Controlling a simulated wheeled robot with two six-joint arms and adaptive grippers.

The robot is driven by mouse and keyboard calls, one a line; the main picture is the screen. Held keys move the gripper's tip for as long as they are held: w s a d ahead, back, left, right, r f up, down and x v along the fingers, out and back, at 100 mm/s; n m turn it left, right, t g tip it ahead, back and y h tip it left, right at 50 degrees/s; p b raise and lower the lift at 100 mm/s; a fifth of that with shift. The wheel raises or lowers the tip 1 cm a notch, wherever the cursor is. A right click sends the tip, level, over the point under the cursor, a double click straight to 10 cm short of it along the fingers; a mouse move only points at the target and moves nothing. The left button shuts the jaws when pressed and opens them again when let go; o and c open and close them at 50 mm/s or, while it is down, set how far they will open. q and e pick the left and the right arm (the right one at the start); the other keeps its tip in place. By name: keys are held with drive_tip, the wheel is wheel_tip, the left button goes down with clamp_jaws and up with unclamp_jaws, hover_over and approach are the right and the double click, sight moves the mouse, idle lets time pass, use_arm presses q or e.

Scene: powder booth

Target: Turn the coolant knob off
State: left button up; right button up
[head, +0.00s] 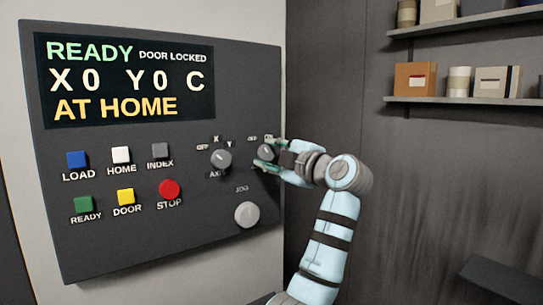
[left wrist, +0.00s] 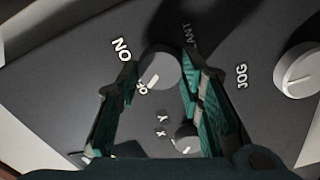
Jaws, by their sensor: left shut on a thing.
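The coolant knob (head: 265,151) is a round grey dial on the control panel, partly covered by my left gripper (head: 268,153) in the head view. In the left wrist view the knob (left wrist: 160,68) sits between the two green-padded fingers of my left gripper (left wrist: 159,72), which is shut on it. Its white pointer mark slants to the lower left, toward the OFF label (left wrist: 142,88). The ON label (left wrist: 121,48) is up and left of it. The word COOLANT is partly hidden by a finger. My right gripper is in neither view.
The axis knob (head: 221,159) is close by on the left, and the jog knob (head: 246,214) is below. Several push buttons, including a red stop button (head: 169,189), are further left under the display (head: 125,80). Shelves (head: 460,102) hang at the right.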

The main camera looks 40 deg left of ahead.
use_arm(q)
drive_tip(key=o, duration=1.2)
drive_tip(key=shift+c, duration=0.2)
drive_tip(key=v, duration=1.2)
